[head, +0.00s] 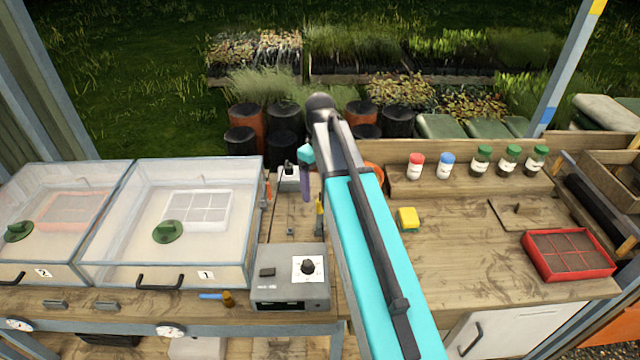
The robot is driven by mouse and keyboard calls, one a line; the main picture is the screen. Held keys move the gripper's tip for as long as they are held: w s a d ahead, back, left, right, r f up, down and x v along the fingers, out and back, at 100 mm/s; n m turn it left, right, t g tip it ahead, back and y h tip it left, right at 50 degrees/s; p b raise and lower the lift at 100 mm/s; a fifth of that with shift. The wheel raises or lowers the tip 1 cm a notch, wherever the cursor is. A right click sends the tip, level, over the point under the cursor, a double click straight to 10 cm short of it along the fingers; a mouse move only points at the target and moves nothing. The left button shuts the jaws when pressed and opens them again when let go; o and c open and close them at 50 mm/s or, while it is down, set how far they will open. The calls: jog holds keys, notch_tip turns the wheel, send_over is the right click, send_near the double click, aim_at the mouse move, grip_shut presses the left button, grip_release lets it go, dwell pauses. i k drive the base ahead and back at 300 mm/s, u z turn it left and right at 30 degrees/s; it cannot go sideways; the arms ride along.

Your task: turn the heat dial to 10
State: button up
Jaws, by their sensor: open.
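The heat dial (307,267) is a black round knob on a white scale plate. It sits on the top of a grey control box (266,291) at the front edge of the bench. The numbers and the pointer's setting are too small to read. My teal and grey arm rises from the lower right, just right of the box, and bends at the top beyond the bench. A small teal part shows left of the bend, with a purple piece below it. I cannot make out my gripper's fingers. Nothing of mine touches the dial.
Two clear-lidded propagators (176,222) stand left of the box. A blue-handled tool (214,297) lies before them. A smaller grey unit (288,179) stands behind. A yellow sponge (408,219), a red tray (568,256) and several capped jars (483,161) are at right.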

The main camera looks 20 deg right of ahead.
aim_at(307, 267)
jog(key=k, duration=1.5)
